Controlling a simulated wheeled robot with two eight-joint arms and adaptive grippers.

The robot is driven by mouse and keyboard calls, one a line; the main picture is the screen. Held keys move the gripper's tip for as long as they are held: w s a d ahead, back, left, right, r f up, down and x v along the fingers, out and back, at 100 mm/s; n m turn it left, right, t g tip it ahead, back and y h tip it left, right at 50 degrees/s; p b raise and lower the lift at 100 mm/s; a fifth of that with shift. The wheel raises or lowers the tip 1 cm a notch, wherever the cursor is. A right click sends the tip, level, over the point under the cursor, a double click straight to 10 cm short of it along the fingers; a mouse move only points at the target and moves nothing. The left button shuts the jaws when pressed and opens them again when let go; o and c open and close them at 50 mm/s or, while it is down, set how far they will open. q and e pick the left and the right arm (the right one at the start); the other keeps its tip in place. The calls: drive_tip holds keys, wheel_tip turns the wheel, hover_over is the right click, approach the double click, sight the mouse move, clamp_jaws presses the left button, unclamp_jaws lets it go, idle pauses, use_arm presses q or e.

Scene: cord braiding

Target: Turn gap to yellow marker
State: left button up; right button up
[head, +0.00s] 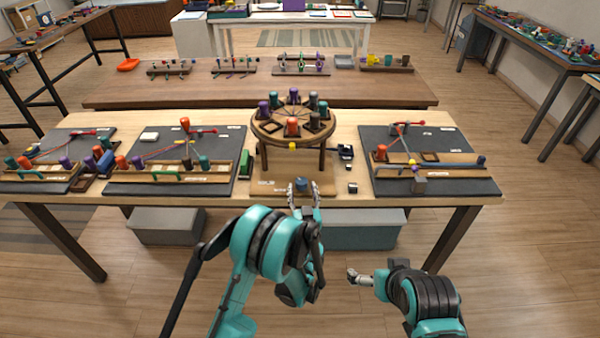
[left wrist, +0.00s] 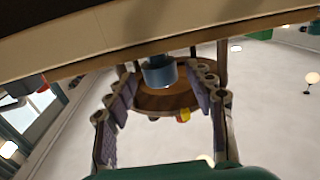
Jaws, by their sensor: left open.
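The round wooden braiding disc (head: 262,128) stands on legs at the table's middle, with several coloured bobbins around its top. An orange bobbin (head: 291,127) is at the front, with an empty-looking square place (head: 315,128) to its right and another (head: 270,127) to its left. The yellow marker (head: 292,146) is at the front rim below the orange bobbin. My left gripper (head: 303,188) is open in front of the stand, its fingers on either side of a blue-grey cylinder (left wrist: 160,71); contact cannot be told. My right gripper (head: 358,276) is low, away from the table; its jaws are unclear.
Dark boards with cords and bobbins lie left (head: 170,150) and right (head: 425,140) of the stand. A green block (head: 246,163) and small dark pieces (head: 346,152) sit beside it. A second table (head: 220,92) with racks stands behind. Grey bins (head: 165,226) are under the table.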

use_arm(q)
drive_tip(key=w, duration=0.2)
drive_tip(key=w+b, duration=0.1)
drive_tip(key=w, duration=0.1)
drive_tip(key=w+b, duration=0.1)
drive_tip(key=w, duration=0.1)
drive_tip(key=shift+w+a, duration=0.35)
drive_tip(key=shift+w, duration=0.4)
drive_tip(key=shift+r, duration=0.1)
drive_tip(key=c, duration=1.2)
clamp_jaws()
